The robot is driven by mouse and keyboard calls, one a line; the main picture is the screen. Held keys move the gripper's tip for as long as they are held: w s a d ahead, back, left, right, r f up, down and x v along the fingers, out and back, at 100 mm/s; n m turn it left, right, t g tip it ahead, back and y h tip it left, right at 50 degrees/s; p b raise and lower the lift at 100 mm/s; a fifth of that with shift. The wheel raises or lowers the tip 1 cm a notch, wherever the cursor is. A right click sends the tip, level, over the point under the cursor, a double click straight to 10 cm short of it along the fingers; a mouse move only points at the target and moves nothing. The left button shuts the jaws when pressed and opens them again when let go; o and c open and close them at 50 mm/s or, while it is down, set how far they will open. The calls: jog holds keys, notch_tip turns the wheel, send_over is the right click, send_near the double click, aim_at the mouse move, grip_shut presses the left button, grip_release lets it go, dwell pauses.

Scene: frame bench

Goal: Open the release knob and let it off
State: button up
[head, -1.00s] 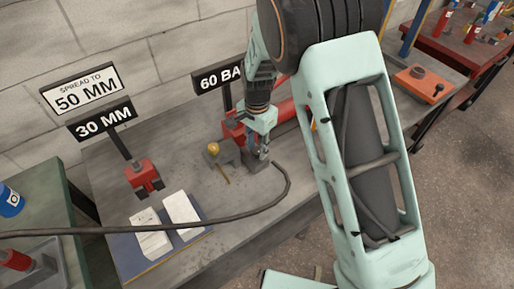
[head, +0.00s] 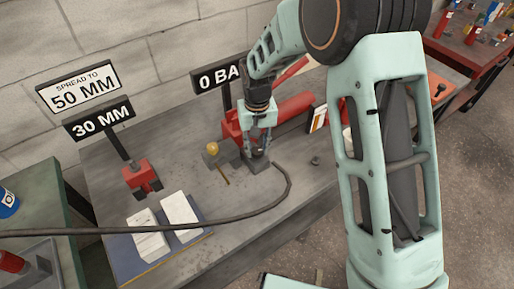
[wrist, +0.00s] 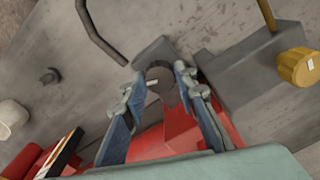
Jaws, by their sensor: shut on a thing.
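The release knob (wrist: 160,76) is a dark round knob with a pale mark, at the front of the red hand pump (head: 292,110). My gripper (wrist: 161,80) has its fingertips on either side of the knob in the wrist view, shut on it. In the head view my gripper (head: 258,150) reaches down to the pump's front end and hides the knob. The red spreader (head: 141,178) stands below a "30 MM" sign (head: 101,119).
A yellow-knobbed valve (head: 212,148) with a brass lever stands just left of my gripper. A black hose (head: 285,180) curves across the bench front. A "SPREAD TO 50 MM" sign (head: 78,86) stands at the back left. A small dark piece (head: 315,160) lies right of the pump.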

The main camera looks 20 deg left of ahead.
aim_at(258, 150)
jog(key=shift+n, duration=1)
jog(key=o, duration=1.2)
jog(key=shift+c, duration=0.2)
jog(key=shift+r, duration=0.15)
notch_tip(258, 150, up, 12)
